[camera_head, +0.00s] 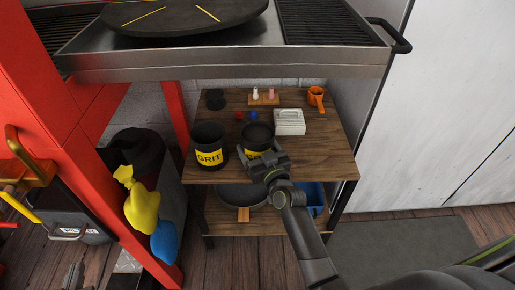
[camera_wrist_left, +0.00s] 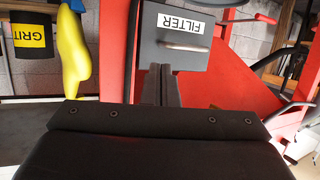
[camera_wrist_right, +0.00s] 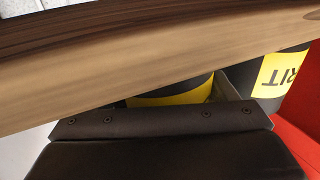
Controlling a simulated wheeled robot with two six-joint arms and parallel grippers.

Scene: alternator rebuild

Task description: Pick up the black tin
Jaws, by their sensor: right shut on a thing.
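A black tin (camera_head: 258,131) with a yellow label stands upright at the front of the wooden table. My right gripper (camera_head: 262,163) is shut on its near side. The right wrist view shows the tin's yellow label (camera_wrist_right: 172,97) close to the gripper, with the table edge covering part of it. I cannot tell whether the tin is clear of the table top. A second black tin, marked GRIT (camera_head: 207,146), stands just to its left. My left gripper (camera_head: 75,277) is at the lower left, away from the tins; its fingers (camera_wrist_left: 160,85) are together and empty.
A white tray (camera_head: 289,122), an orange mug (camera_head: 316,97) and a small black pot (camera_head: 215,98) stand on the wooden table (camera_head: 335,158). A pan (camera_head: 238,195) is on the lower shelf. A steel bench (camera_head: 225,65) overhangs the back. A FILTER box (camera_wrist_left: 175,50) is near my left gripper.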

